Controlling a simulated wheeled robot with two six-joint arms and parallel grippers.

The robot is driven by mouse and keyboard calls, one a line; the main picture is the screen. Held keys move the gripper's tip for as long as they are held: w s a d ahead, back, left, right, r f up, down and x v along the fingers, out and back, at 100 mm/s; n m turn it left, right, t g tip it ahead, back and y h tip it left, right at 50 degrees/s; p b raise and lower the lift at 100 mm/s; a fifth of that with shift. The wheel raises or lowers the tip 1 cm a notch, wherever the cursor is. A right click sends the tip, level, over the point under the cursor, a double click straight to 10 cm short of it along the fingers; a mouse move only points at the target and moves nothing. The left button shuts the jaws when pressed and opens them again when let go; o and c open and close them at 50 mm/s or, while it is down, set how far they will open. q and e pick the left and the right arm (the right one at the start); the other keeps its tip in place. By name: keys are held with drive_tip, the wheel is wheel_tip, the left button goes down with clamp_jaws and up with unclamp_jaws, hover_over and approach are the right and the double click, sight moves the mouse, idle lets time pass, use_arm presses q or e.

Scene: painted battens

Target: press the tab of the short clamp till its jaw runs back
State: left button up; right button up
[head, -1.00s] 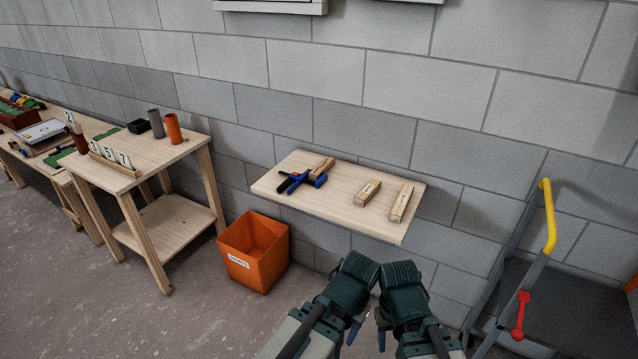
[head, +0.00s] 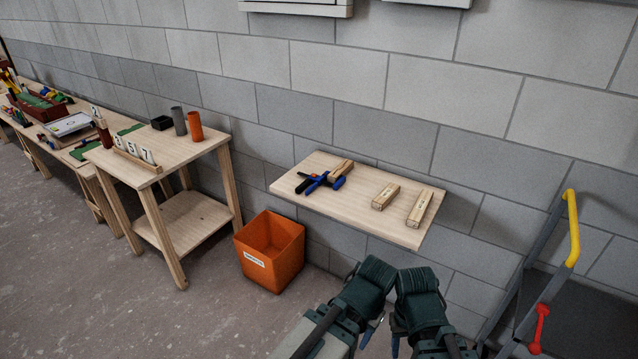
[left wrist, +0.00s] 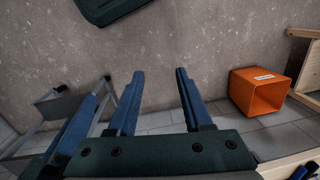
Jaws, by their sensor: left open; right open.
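Blue and black clamp parts (head: 318,183) lie bunched together at the left end of a wooden wall shelf (head: 358,215), touching or close to a wooden batten (head: 342,167). They are too small to tell the short clamp apart, or its tab and jaw. My left gripper (head: 372,329) is in front of and below the shelf, well away from the clamps. In the left wrist view my left gripper (left wrist: 158,88) is open and empty, with floor beyond its fingers. My right gripper (head: 397,345) is beside the left one, open, partly hidden by its own wrist.
Two more wooden pieces (head: 385,196) (head: 419,207) lie on the shelf's right half. An orange bin (head: 270,253) stands on the floor left of the shelf. A wooden table (head: 160,150) is farther left. A trolley with a yellow handle (head: 572,230) is at right.

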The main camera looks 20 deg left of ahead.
use_arm(q)
clamp_jaws()
idle(1.8)
